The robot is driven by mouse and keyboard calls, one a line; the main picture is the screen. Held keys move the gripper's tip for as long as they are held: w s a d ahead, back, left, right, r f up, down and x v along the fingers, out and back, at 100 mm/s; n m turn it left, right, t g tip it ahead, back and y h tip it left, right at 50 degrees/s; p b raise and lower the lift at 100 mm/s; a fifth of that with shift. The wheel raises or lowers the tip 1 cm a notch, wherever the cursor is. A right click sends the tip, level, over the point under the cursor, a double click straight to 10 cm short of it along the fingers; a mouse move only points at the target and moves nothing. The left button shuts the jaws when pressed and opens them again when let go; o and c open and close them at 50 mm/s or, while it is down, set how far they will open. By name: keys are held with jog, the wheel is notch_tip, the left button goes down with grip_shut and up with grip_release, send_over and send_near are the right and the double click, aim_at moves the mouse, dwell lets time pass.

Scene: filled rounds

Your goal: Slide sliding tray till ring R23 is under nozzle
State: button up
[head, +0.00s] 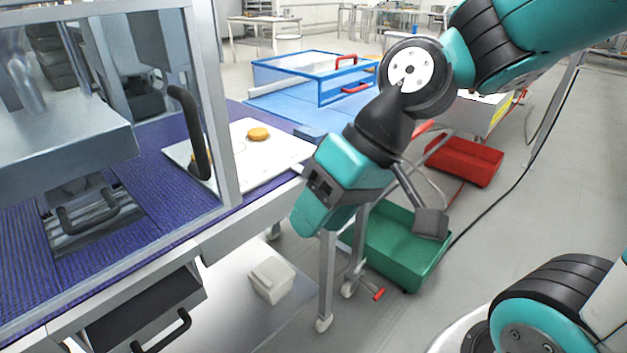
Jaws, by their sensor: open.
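A white sliding tray (285,152) lies on the purple work surface at the machine's right side, partly behind a metal post. A round orange-yellow piece (259,134) sits on it, and another shows partly behind a black handle (189,125). Faint ring marks show on the tray, but no label is readable, so I cannot tell which is R23. I cannot make out the nozzle clearly; a metal housing (65,135) hangs inside the machine at left. My gripper (365,195) is open, right of the tray and apart from it. One fingertip is unclear.
A white bin (271,280) stands on the lower shelf. A green crate (395,245) and a red crate (465,160) are on the floor at right. A blue-framed clear case (315,75) stands behind.

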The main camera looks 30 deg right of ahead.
jog(key=w+d+f+m+t+y+b, duration=0.2)
jog(key=w+d+f+m+t+b, duration=0.3)
jog(key=w+d+f+m+b, duration=0.4)
jog(key=w+d+f+m+t+h+b, duration=0.1)
jog(key=w+d+f+m+t+b, duration=0.2)
jog(key=d, duration=0.5)
jog(key=w+d+f+m+t+h+b, duration=0.1)
jog(key=d+m+t+h+b, duration=0.15)
jog(key=d+m+t, duration=0.35)
jog(key=p+x, duration=0.2)
jog(key=x, duration=1.4)
jog(key=shift+f+n+g+y, duration=0.2)
jog(key=shift+n+g+y, duration=0.1)
jog(key=shift+n+y, duration=0.1)
jog(key=shift+c, duration=0.2)
grip_shut()
